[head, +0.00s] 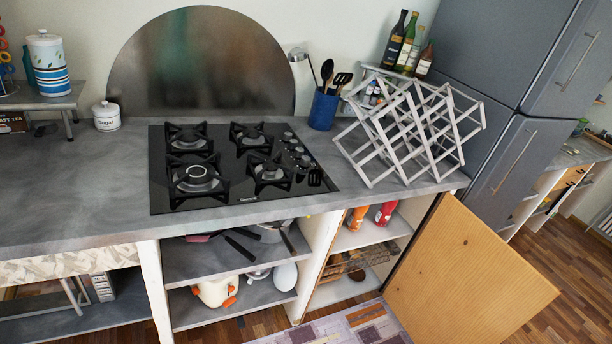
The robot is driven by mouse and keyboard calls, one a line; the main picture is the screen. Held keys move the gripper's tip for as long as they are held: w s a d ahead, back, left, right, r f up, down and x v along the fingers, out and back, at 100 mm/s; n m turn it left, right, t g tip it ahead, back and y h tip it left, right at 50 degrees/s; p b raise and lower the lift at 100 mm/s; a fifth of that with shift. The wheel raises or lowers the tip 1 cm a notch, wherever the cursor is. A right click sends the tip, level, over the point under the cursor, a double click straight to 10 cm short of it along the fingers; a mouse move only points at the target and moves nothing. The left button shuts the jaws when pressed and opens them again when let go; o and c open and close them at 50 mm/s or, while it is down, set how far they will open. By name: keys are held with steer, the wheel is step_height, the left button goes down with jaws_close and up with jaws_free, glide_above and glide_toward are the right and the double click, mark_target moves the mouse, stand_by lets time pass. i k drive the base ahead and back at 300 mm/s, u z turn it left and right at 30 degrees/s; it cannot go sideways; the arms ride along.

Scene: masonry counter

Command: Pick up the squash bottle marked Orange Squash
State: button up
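An orange bottle (356,218) stands on the upper shelf inside the open cupboard under the counter, right of centre. A red bottle (385,213) stands close to its right. The tops of both are partly hidden under the counter edge. Their labels are too small to read, so I cannot tell which is marked Orange Squash. My gripper is not in view.
The cupboard's wooden door (470,275) hangs open on the right. A wire basket (350,262) sits on the lower shelf. Above, the counter (85,190) holds a black hob (235,165) and a white folding rack (410,130). A patterned rug (345,325) lies in front.

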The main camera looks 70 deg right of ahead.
mark_target(354, 222)
steer(key=u, duration=0.9)
steer(key=k, duration=1.45)
steer(key=z, duration=2.25)
steer(key=i, duration=1)
